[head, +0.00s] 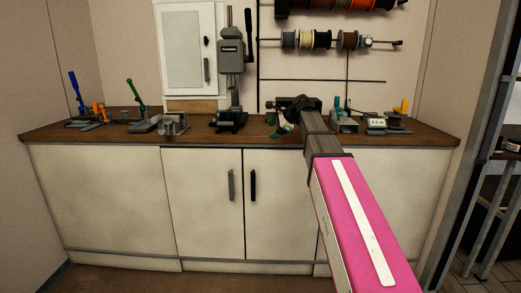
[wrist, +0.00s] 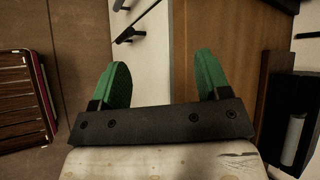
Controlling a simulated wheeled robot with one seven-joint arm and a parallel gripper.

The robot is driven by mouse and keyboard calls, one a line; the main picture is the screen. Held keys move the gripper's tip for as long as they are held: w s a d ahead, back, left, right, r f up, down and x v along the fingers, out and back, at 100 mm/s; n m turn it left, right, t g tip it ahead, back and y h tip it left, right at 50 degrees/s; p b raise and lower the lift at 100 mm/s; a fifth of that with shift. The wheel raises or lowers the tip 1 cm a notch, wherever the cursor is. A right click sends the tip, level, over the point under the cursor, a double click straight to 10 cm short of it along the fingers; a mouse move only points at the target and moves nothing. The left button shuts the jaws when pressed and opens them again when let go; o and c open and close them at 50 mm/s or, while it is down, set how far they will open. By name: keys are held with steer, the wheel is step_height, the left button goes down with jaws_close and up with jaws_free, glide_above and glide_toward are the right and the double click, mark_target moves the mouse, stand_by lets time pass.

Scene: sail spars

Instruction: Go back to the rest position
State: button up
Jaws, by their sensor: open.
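My gripper (head: 281,131) is at the end of my pink and grey arm, over the front of the brown workbench (head: 190,130) in the head view. In the wrist view my gripper (wrist: 162,82) shows two green fingers spread wide apart, with nothing between them. Past the fingers are the pale cabinet front and the brown bench top (wrist: 200,60). My arm hides part of the bench and of the right cabinet doors in the head view.
A grey drill press (head: 232,70) stands at the back of the bench. Green-handled (head: 138,100) and blue-handled (head: 75,90) tools stand at left, a small device with a display (head: 377,123) at right. Spools (head: 307,40) hang on the wall. A metal rack (head: 490,150) stands at far right.

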steer(key=s+d+f+n+g+h, duration=0.1)
steer(key=s+d+f+n, duration=0.3)
steer(key=s+f, duration=0.5)
steer(key=s+d+f+n+g+h, duration=0.2)
steer(key=s+f, duration=0.7)
steer(key=f, duration=1.1)
steer(key=s+d+f+n+g+h, duration=0.2)
steer(key=s+d+f+n+h, duration=0.3)
steer(key=s+f, duration=0.5)
step_height(320, 180, down, 5)
steer(key=d+n, duration=0.2)
steer(key=n, duration=0.1)
steer(key=shift+d+n, duration=0.2)
steer(key=shift+n, duration=0.1)
